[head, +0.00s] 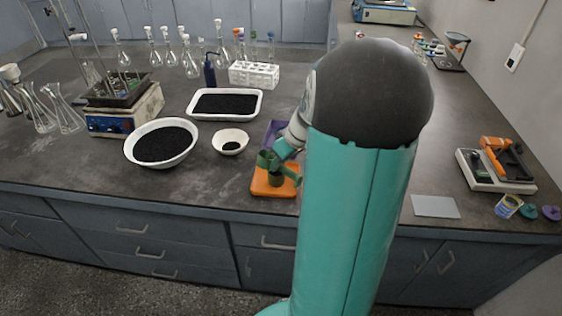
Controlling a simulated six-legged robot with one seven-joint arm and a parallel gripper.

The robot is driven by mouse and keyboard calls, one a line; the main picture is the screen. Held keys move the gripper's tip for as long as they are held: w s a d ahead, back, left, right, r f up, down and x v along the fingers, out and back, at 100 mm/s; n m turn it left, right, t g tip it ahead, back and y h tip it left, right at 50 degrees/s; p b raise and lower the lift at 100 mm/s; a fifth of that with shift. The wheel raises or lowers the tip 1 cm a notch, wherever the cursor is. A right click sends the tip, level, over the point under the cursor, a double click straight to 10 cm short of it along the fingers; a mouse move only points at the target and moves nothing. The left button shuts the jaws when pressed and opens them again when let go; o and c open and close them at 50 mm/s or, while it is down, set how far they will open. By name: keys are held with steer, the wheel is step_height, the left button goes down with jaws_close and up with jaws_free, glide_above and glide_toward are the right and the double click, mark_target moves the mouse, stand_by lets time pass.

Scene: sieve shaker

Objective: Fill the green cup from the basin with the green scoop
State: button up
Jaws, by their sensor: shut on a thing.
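The round white basin (160,165) holds black grains and stands on the left of the bench. A green cup (275,180) stands on an orange base (262,190) at the bench's front edge. The green scoop (268,160) is just above the cup and partly overlaps it in the picture, so I cannot tell whether they touch or whether the scoop holds grains. My gripper (284,152) is shut on the scoop. My own arm hides part of the space to its right.
A small white bowl (230,151) with some black grains and a white tray (223,117) full of black grains stand between the basin and my arm. A purple item (273,132) is behind the gripper. A tube rack (254,82) and flasks stand behind.

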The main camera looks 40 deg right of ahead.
steer(key=shift+a+r+n+h, duration=0.15)
steer(key=shift+h, duration=0.45)
steer(key=shift+a+r+n+h, duration=0.1)
steer(key=shift+n+h, duration=0.05)
steer(key=shift+h, duration=0.45)
steer(key=shift+d+h, duration=0.1)
steer(key=shift+h, duration=0.6)
